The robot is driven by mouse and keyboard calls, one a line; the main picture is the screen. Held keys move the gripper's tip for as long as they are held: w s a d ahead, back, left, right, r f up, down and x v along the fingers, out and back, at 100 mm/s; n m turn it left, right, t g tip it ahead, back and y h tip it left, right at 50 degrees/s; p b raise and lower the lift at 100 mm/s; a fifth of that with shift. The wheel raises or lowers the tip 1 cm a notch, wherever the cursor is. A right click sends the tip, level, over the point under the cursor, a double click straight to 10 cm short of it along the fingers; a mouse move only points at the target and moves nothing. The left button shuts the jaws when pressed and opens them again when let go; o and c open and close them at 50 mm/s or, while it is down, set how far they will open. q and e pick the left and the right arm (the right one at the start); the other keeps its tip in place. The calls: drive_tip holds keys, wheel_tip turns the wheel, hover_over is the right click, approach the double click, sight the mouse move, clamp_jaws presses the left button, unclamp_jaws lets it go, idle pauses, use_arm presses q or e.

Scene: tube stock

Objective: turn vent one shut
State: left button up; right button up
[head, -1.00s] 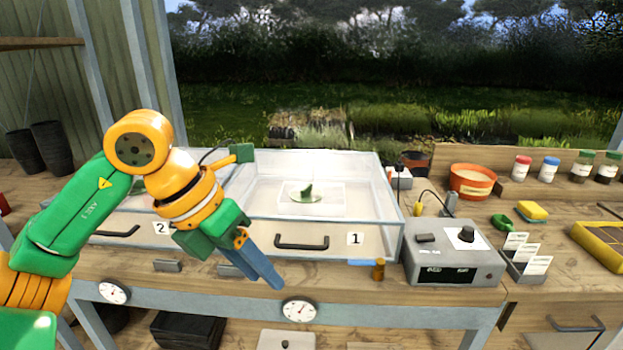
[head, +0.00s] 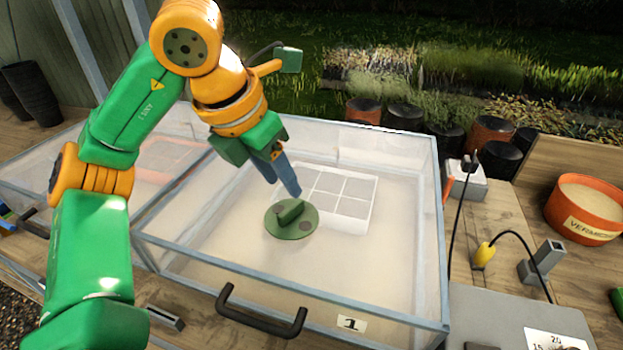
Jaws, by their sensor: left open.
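Vent one is a round green disc (head: 305,227) with a raised bar-shaped knob (head: 290,211) on the clear lid of the propagator box labelled 1 (head: 352,324). A dark round hole shows in the disc, right of the knob. My left gripper (head: 289,186) is open, with blue fingers pointing down just above and behind the knob. The fingers overlap in this view, and I cannot tell whether they touch the knob. My right gripper is not in view.
A dark handle (head: 261,312) sticks out from the front of the box. A second clear box (head: 90,180) stands to the left. A white socket block (head: 466,183), a yellow plug (head: 483,254) with cable and an orange vermiculite pot (head: 584,209) are on the right.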

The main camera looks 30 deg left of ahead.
sight(290, 208)
use_arm(q)
drive_tip(key=f, duration=0.2)
drive_tip(key=f+b, duration=0.1)
drive_tip(key=f, duration=0.2)
drive_tip(key=shift+w+d+f, duration=0.1)
drive_tip(key=shift+w, duration=0.1)
drive_tip(key=shift+w+f, duration=0.35)
drive_tip(key=shift+w, duration=0.05)
drive_tip(key=shift+s, duration=0.15)
drive_tip(key=shift+c, duration=0.9)
drive_tip(key=shift+r, duration=0.1)
clamp_jaws()
